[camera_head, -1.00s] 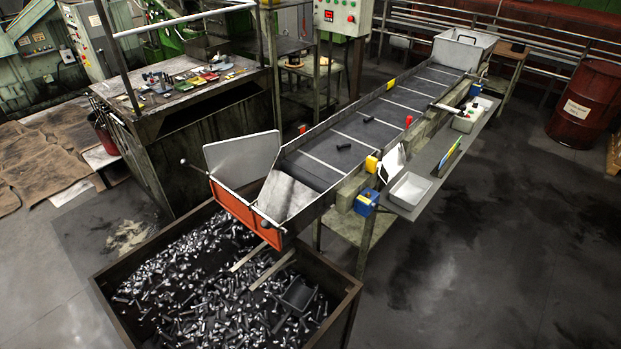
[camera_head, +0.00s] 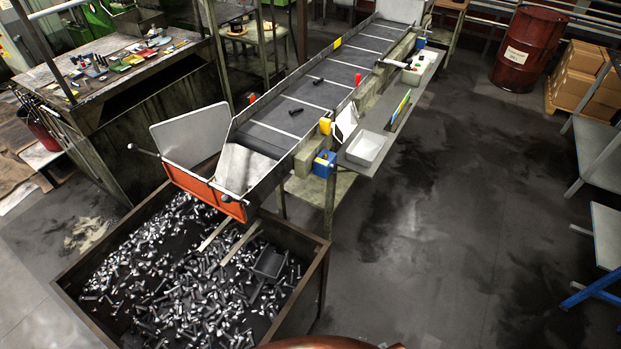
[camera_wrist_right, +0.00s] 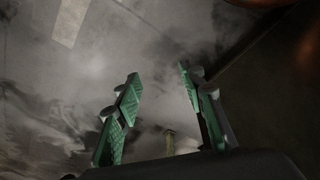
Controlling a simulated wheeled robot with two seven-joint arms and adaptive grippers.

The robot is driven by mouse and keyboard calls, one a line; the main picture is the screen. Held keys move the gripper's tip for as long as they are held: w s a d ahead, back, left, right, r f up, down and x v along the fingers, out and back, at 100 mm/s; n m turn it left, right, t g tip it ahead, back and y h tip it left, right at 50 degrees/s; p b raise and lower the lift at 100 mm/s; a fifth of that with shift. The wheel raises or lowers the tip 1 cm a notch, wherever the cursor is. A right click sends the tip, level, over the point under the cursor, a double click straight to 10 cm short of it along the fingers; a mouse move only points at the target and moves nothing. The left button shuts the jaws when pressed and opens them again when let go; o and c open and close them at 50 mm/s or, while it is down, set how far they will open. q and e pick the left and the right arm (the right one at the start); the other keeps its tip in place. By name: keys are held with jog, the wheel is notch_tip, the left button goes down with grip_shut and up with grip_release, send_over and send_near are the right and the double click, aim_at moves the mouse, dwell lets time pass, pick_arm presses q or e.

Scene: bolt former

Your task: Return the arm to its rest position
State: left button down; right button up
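My right gripper (camera_wrist_right: 158,85) shows in the right wrist view. Its two green-padded fingers stand apart with nothing between them, above a blurred grey floor. In the head view, an orange curved piece of my own body (camera_head: 332,343) shows at the bottom edge; no gripper can be made out there. My left gripper is in neither view.
A crate (camera_head: 318,275) full of bolts stands below the orange conveyor chute (camera_head: 204,193). The conveyor belt (camera_head: 300,92) carries a few dark bolts. A side shelf holds a white tray (camera_head: 366,147). A red barrel (camera_head: 529,50) stands at upper right.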

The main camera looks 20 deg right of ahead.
jog(key=s+f+g, duration=0.1)
jog(key=s+f, duration=1.5)
jog(key=s, duration=0.2)
jog(key=shift+s+n, duration=0.25)
jog(key=shift+n, duration=0.05)
